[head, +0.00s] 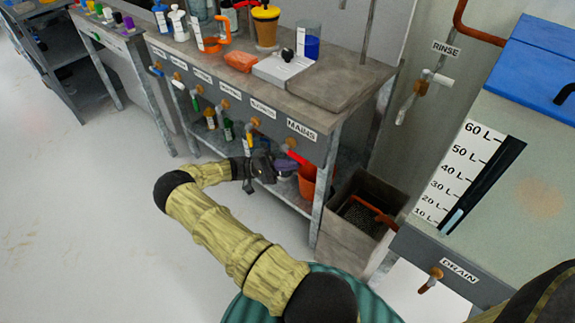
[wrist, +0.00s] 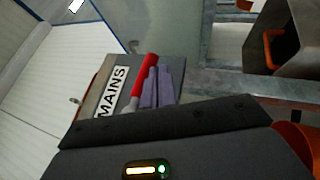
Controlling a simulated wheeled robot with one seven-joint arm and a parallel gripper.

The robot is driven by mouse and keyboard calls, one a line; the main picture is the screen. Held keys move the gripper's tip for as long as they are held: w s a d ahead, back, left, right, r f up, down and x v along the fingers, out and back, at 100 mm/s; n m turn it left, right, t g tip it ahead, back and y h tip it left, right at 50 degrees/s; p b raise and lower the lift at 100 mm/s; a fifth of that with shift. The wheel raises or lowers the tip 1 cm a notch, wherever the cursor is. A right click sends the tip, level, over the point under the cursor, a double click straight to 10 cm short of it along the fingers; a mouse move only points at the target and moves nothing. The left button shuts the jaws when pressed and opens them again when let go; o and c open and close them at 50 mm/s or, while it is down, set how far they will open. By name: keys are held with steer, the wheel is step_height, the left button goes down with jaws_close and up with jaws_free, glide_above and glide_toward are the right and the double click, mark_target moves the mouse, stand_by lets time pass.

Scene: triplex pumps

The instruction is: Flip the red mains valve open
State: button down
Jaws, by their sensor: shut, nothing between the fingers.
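The red mains valve handle (head: 297,158) sticks out from the bench front, just below the MAINS label (head: 301,130). In the wrist view the red handle (wrist: 144,73) lies beside the white MAINS label (wrist: 109,91), with a pale metal stem at its lower end. My gripper (head: 287,166) is at the valve, in front of the bench. Its purple fingers (wrist: 157,88) are shut together and empty, close beside the red handle on its right in the wrist view. I cannot tell whether they touch it.
Other labelled valves line the bench front to the left. An orange bucket (head: 307,181) stands on the lower shelf just beyond my gripper. A grey crate (head: 340,224) and the tank with a DRAIN valve (head: 430,280) stand to the right. Open floor lies left.

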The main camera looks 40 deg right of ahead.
steer(key=shift+f, duration=0.15)
steer(key=w+a+f+b, duration=0.4)
steer(key=w+a+f, duration=0.3)
stand_by(0.6)
stand_by(0.4)
steer(key=s+d+r+n+t+y, duration=0.2)
steer(key=s+d+r+t+y, duration=0.1)
steer(key=y, duration=0.1)
steer(key=s+a+r+n+t+y, duration=0.3)
steer(key=s+a+r+t+y, duration=0.3)
steer(key=a+t, duration=0.25)
steer(key=s+a+r+n+t+y, duration=0.3)
steer(key=s+a+r+t+y, duration=0.25)
steer(key=s+a+t, duration=0.35)
step_height(320, 180, up, 34)
steer(key=w+a+g+p, duration=0.1)
steer(key=p, duration=3.2)
steer(key=shift+a+r+g+h, duration=0.2)
steer(key=shift+a+g+h, duration=0.15)
steer(key=shift+h, duration=0.1)
